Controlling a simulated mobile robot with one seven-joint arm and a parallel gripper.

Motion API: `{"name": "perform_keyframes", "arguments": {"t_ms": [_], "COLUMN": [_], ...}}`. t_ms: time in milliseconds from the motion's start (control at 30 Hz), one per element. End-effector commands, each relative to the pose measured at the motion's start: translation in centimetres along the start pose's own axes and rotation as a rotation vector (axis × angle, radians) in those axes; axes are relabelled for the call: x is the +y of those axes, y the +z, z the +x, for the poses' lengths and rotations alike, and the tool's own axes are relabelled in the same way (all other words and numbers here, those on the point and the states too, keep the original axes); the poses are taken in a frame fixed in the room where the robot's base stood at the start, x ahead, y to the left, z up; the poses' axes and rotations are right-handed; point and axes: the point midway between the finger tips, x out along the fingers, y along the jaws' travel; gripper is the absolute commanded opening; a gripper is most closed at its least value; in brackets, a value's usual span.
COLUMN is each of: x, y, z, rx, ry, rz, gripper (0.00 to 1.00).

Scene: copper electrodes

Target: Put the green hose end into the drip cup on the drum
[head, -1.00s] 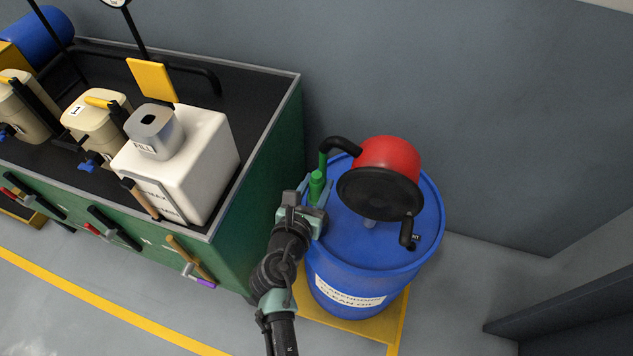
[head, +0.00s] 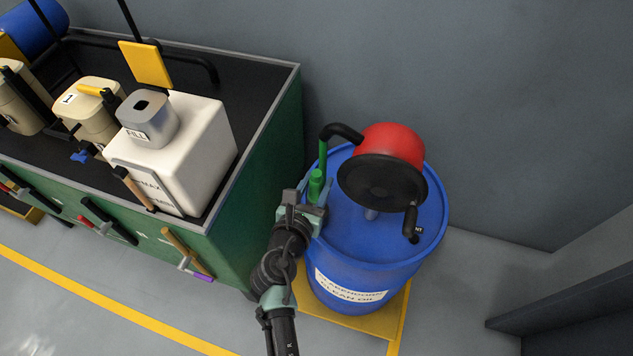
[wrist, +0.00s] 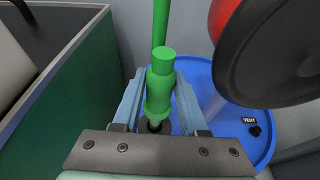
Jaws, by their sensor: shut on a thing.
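The green hose end (head: 316,184) is a thick green grip at the left side of the blue drum (head: 345,245). In the wrist view the hose end (wrist: 160,85) stands roughly upright between the pale blue fingers of my gripper (wrist: 160,100), which is shut on it. In the head view my gripper (head: 314,208) is at the drum's left rim. A pale tip and a dark round part show below the grip in the wrist view. I cannot tell whether that dark part is the drip cup; I cannot make out the cup elsewhere.
A red and black crank pump (head: 390,150) stands on the drum, close right of my gripper. Its black spout (head: 345,132) leads to the green hose (head: 323,158). A green bench (head: 270,165) with a white FILL tank (head: 195,145) stands at left. A grey wall is behind.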

Motion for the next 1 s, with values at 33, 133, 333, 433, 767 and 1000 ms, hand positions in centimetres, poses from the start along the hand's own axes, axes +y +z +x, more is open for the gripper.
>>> {"name": "perform_keyframes", "arguments": {"t_ms": [33,133,333,433,767,1000], "x": [0.0,0.0,0.0,0.0,0.0,0.0], "y": [-0.2,-0.7,-1.6,-2.1,-3.7,-4.9], "z": [0.1,0.2,0.5,0.7,1.2,1.5], "rx": [-0.001,0.0,-0.001,-0.001,-0.001,-0.001], "ry": [0.0,0.0,0.001,0.001,0.001,0.001], "rz": [0.0,0.0,0.0,-0.001,0.0,0.0], "gripper": [0.0,0.0,0.0,0.0,0.0,0.0]}}
